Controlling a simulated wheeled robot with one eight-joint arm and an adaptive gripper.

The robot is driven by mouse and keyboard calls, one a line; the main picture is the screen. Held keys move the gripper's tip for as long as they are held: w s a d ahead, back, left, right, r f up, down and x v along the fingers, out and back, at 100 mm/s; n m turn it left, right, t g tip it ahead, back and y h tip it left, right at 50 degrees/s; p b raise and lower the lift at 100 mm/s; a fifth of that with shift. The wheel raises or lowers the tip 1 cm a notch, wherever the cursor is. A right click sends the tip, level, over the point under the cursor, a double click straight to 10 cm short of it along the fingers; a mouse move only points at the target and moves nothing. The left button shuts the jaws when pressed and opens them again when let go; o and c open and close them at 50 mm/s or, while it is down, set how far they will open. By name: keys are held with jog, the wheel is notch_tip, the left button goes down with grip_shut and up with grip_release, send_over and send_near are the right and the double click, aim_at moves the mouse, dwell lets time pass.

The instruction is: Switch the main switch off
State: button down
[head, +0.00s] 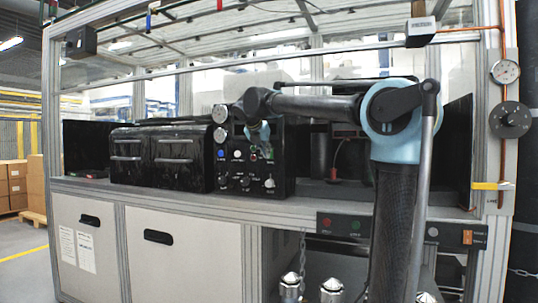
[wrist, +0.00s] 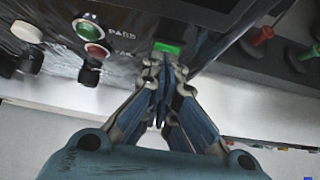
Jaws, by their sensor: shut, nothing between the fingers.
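My gripper (head: 256,143) is in front of the black control panel (head: 282,183) on the bench. In the wrist view my gripper (wrist: 160,68) is shut and empty, its fingertips together just below a small lit green rectangular element (wrist: 167,47) on the panel. This looks like a rocker switch, but I cannot read a label that names it the main switch. I cannot tell whether the tips touch it. The fingers partly hide the panel around it.
Red and green knobs (wrist: 262,35) are at the right. Black housings (head: 155,157) stand left of the panel. A round black dial (head: 510,119) is on the right post.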

jog(key=shift+r, duration=0.15)
jog(key=shift+r, duration=0.7)
jog(key=shift+s+a, duration=0.1)
jog(key=v, duration=1.2)
jog(key=shift+s+a+r, duration=0.15)
jog(key=shift+s+r, duration=0.1)
jog(key=shift+r, duration=0.05)
